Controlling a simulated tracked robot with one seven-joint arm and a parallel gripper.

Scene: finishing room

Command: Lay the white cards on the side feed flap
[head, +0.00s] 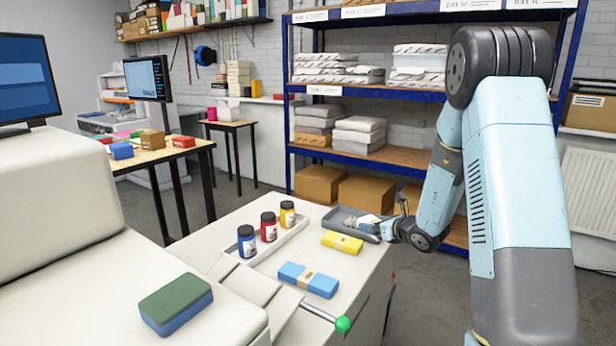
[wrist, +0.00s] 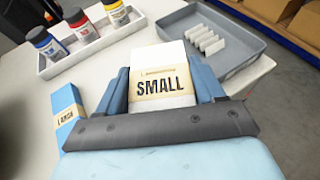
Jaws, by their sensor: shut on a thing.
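My gripper (head: 380,228) is over the far right part of the white worktop. In the wrist view, its blue fingers (wrist: 162,72) are shut on the white cards (wrist: 166,58), one on each side. The cards carry a pale band reading "SMALL", and they show as a small white patch in the head view (head: 367,219). Pale flap-like panels (head: 272,294) stick out from the white machine at the lower left, well away from my gripper. I cannot tell for sure which one is the side feed flap.
A blue banded pack (head: 308,280) and a yellow one (head: 342,242) lie on the worktop. A white tray (wrist: 120,40) holds three bottles. A grey tray (wrist: 252,46) holds several white pieces. A green knob (head: 342,324) and a green-blue block (head: 176,304) are nearer.

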